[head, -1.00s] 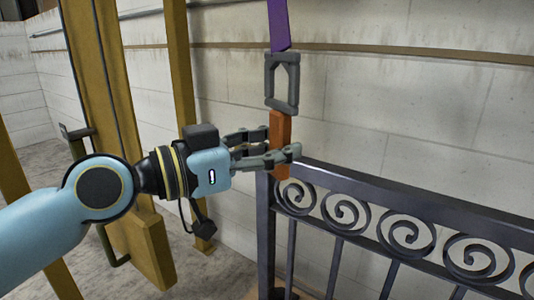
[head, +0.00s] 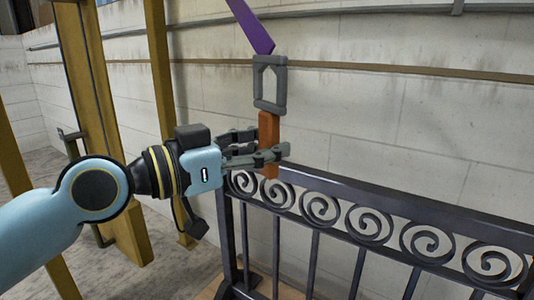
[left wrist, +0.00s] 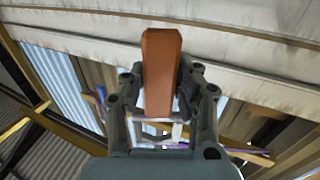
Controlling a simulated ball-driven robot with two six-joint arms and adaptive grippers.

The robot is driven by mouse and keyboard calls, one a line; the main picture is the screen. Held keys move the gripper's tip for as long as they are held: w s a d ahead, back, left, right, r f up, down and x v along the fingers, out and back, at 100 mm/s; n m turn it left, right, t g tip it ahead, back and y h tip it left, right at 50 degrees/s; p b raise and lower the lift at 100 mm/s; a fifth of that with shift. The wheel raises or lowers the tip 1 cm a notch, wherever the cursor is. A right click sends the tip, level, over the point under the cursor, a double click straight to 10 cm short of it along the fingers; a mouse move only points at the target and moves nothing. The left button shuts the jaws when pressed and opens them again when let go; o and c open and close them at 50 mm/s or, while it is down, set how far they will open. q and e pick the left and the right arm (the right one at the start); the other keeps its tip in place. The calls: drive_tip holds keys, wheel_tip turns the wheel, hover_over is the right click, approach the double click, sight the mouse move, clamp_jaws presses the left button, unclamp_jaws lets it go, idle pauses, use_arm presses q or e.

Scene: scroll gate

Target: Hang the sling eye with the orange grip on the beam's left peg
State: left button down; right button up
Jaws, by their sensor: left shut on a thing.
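The sling eye (head: 283,85) is a grey angular ring below a purple strap (head: 249,25). Its orange grip (head: 269,131) hangs under it. My left gripper (head: 272,153) is shut on the orange grip, its fingers on either side of it. In the left wrist view the orange grip (left wrist: 160,75) stands between the fingers (left wrist: 160,95). The strap runs up and to the left out of the head view. No beam peg can be made out. My right gripper is not in view.
A dark metal gate with scroll rings (head: 320,207) stands below and right of the grip. Yellow posts (head: 161,100) stand behind my left arm. A pale block wall (head: 420,120) closes the back.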

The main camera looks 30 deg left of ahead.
use_arm(q)
drive_tip(key=w+a+r+n+t+y+p, duration=0.15)
drive_tip(key=a+r+y+p, duration=0.35)
drive_tip(key=r, duration=0.5)
drive_tip(key=w+a+r+n+y+p, duration=0.25)
drive_tip(key=a+r+p, duration=0.3)
drive_tip(key=r, duration=0.35)
drive_tip(key=w+a+r+n+y+p, duration=0.35)
drive_tip(key=r+p, duration=0.25)
drive_tip(key=r, duration=0.4)
drive_tip(key=w+f+b, duration=0.1)
drive_tip(key=w, duration=0.8)
drive_tip(key=shift+w+f, duration=0.3)
drive_tip(key=shift+w, duration=0.05)
drive_tip(key=shift+d+m, duration=0.1)
drive_tip(key=shift+m, duration=0.15)
drive_tip(key=c, duration=0.9)
unclamp_jaws()
drive_tip(key=shift+o, duration=0.2)
drive_tip(key=shift+f, duration=0.1)
